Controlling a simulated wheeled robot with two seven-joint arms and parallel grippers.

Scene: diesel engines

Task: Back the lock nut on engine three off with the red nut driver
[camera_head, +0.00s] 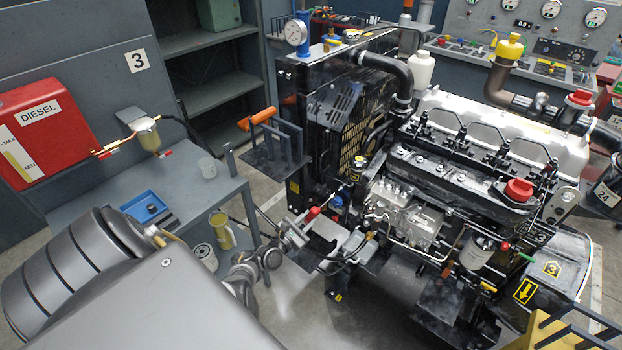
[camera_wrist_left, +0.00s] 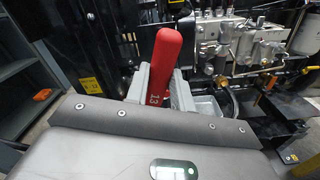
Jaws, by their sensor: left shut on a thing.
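The red nut driver, marked 13, stands between the jaws of my left gripper in the left wrist view (camera_wrist_left: 167,60). In the head view its red tip (camera_head: 312,214) shows small at the end of my left gripper (camera_head: 302,230). That gripper is shut on the driver, in front of the engine's near left side. Engine three (camera_head: 480,180) is black with a white top and yellow "3" labels. Its metal injection pump (camera_wrist_left: 225,40) shows behind and right of the driver in the wrist view. I cannot pick out the lock nut. My right gripper is not in view.
A grey bench (camera_head: 215,190) at left holds a blue tray (camera_head: 148,206). A yellow jug (camera_head: 222,231) and a white filter (camera_head: 205,256) stand beside it. A rack with an orange-handled tool (camera_head: 258,118) stands by the radiator. Hoses and pipes crowd the engine's near side.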

